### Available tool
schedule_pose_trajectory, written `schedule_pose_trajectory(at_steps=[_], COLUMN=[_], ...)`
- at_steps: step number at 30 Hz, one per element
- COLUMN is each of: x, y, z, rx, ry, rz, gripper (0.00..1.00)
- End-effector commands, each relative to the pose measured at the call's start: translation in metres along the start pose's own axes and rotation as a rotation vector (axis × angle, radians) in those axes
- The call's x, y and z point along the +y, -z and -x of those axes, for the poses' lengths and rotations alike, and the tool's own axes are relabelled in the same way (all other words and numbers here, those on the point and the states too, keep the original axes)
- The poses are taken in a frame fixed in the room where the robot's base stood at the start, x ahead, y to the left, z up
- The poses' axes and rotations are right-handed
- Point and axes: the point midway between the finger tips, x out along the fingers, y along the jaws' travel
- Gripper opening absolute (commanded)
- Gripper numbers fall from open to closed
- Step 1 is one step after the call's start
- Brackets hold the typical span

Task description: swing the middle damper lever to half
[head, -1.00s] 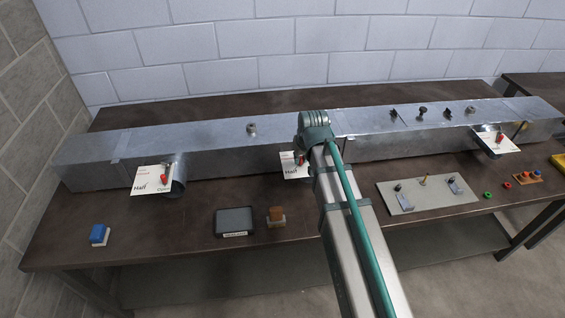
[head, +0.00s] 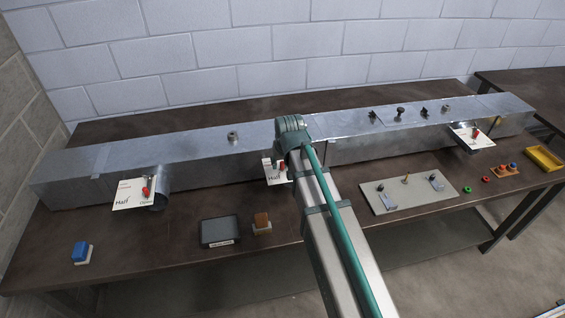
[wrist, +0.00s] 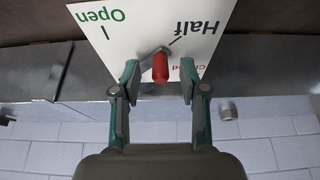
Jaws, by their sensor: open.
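The middle damper's white plate (head: 272,174) sits on the front of the metal duct, partly hidden behind my arm in the head view. Its red lever (head: 281,168) shows small there. In the wrist view, which looks upside down, the plate (wrist: 125,35) reads Open and Half, and a red word is partly covered by a finger. My gripper (wrist: 159,74) is open, one finger on each side of the handle, with visible gaps on both sides.
Knobs stand on the duct top.

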Motion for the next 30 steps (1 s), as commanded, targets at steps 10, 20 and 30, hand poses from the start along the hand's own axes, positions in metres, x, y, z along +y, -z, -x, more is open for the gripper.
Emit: schedule_pose_trajectory(at_steps=[10,20,30], x=[0.000,0.000,0.000], y=[0.000,0.000,0.000], z=[0.016,0.072,0.114], rx=[0.002,0.004,0.001], ry=[0.000,0.000,0.000], rz=[0.000,0.000,0.000], gripper=[0.43,0.43,0.43])
